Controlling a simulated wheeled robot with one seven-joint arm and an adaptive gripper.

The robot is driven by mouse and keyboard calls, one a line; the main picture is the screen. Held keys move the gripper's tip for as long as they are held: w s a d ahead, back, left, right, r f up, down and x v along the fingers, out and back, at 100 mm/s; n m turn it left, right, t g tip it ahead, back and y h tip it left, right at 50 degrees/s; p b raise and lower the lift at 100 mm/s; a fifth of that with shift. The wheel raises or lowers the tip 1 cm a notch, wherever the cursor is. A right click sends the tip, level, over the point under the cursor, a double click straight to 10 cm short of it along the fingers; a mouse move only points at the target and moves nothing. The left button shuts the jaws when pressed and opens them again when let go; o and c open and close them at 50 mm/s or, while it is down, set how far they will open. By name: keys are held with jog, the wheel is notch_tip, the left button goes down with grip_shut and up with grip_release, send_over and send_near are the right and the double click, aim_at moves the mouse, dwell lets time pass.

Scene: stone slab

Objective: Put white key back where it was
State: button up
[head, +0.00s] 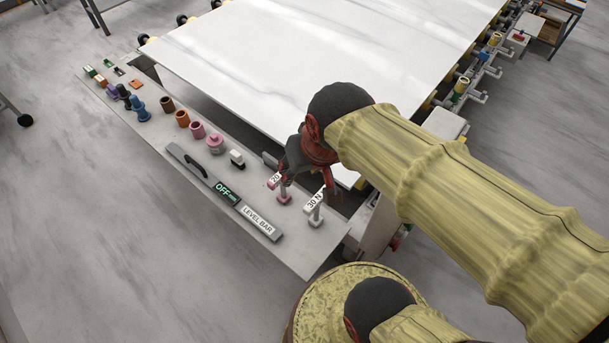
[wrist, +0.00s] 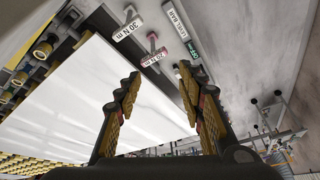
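A white T-shaped key marked "30 N m" (head: 314,203) stands on a light block near the right end of the grey shelf in the head view. Its label also shows at the top of the wrist view (wrist: 128,28). A pink key marked "20" (head: 277,184) stands just left of it, and shows pink and white in the wrist view (wrist: 154,58). My gripper (head: 308,176) is above the shelf's right end, close to both keys. In the wrist view my gripper (wrist: 160,84) is open, its fingers wide apart with nothing between them. The keys' lower ends are partly hidden.
The grey shelf (head: 170,160) holds a "LEVEL BAR" (head: 258,222), a green "OFF" display (head: 227,194), a small white-and-black block (head: 237,157) and several coloured cylinders. A large white slab (head: 310,50) lies on rollers behind it. The floor in front is clear.

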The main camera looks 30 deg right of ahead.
jog(key=s+r, duration=0.1)
jog(key=s+a+n, duration=0.1)
jog(key=s+r+n, duration=0.1)
jog(key=shift+s+a+r+t, duration=0.15)
jog(key=shift+s+r+t, duration=0.15)
jog(key=shift+t, duration=0.1)
